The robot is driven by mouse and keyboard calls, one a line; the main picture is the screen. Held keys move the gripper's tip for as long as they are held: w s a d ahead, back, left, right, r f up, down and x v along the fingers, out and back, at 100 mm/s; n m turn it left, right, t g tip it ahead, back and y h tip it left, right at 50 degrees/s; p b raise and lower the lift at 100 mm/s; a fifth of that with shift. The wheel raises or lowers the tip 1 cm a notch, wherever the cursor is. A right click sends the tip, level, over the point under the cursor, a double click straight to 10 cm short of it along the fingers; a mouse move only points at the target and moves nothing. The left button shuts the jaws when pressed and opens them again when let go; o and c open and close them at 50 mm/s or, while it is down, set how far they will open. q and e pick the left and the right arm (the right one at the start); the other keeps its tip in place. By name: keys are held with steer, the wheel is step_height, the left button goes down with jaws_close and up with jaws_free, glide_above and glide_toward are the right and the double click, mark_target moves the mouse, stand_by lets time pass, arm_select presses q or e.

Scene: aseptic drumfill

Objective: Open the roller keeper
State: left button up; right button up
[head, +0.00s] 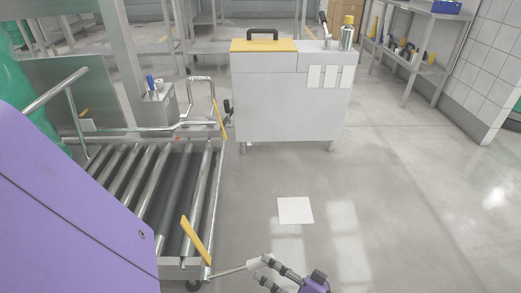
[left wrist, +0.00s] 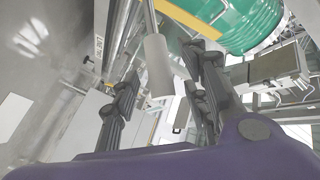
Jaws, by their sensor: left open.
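The roller conveyor (head: 150,185) stands at the left in the head view. A yellow bar (head: 196,241), which looks like part of the roller keeper, sits at its near right corner. A thin metal lever (head: 228,271) runs right from that corner and ends in a pale grip (head: 254,264). My left gripper (head: 263,268) is open at this grip. In the left wrist view the pale cylindrical grip (left wrist: 158,66) lies between the two dark, spread fingers. I cannot tell whether either finger touches it. My right gripper is not in view.
A white cabinet (head: 290,105) with a yellow-topped lid stands behind, beyond open floor. A second yellow bar (head: 217,118) is at the conveyor's far end. A green drum (left wrist: 250,22) shows in the left wrist view. A white square (head: 295,210) lies on the floor.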

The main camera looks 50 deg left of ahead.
arm_select(q)
steer(key=shift+x, duration=1.85)
jaws_close()
